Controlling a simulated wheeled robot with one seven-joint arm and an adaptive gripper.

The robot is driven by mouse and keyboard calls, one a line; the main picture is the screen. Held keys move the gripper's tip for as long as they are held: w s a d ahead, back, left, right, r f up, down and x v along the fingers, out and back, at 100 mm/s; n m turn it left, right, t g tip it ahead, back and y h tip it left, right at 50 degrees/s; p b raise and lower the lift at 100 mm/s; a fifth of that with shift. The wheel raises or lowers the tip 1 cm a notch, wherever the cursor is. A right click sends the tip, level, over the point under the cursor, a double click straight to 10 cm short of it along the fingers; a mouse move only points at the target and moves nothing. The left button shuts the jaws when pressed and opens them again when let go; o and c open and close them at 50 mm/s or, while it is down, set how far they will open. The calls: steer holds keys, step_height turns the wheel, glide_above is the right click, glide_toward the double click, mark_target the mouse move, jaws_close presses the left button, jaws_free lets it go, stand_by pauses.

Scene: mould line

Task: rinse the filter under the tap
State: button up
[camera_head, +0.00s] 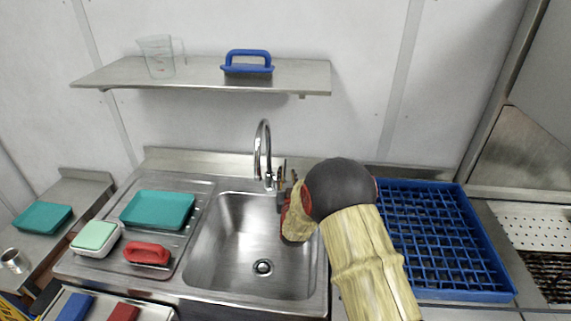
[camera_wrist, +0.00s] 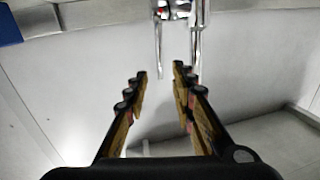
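The chrome tap (camera_head: 264,150) stands at the back of the steel sink (camera_head: 225,245), its spout curving up and over. My gripper (camera_head: 284,182) is at the sink's back right, just right of the tap base; my arm hides much of it. In the wrist view my gripper (camera_wrist: 160,76) is open, its two fingers apart with nothing held between them. The tap (camera_wrist: 197,42) shows beyond the fingertips, and a thin chrome rod hangs in line with the gap. I cannot tell whether it touches. No water shows. I cannot make out a filter in either view.
A blue grid rack (camera_head: 490,291) lies right of the sink. On the left drainboard are a teal tray (camera_head: 157,210), a white box with a green lid (camera_head: 95,238) and a red-handled tool (camera_head: 147,254). A shelf (camera_head: 205,75) holds a jug (camera_head: 158,57) and blue-handled tool (camera_head: 247,62).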

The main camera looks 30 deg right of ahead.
steer(key=b, duration=0.1)
glide_above(285, 176)
steer(key=shift+w+d+r, duration=0.1)
steer(key=shift+w+d, duration=0.1)
steer(key=shift+w, duration=0.05)
steer(key=c, duration=0.4)
jaws_close()
stand_by(0.6)
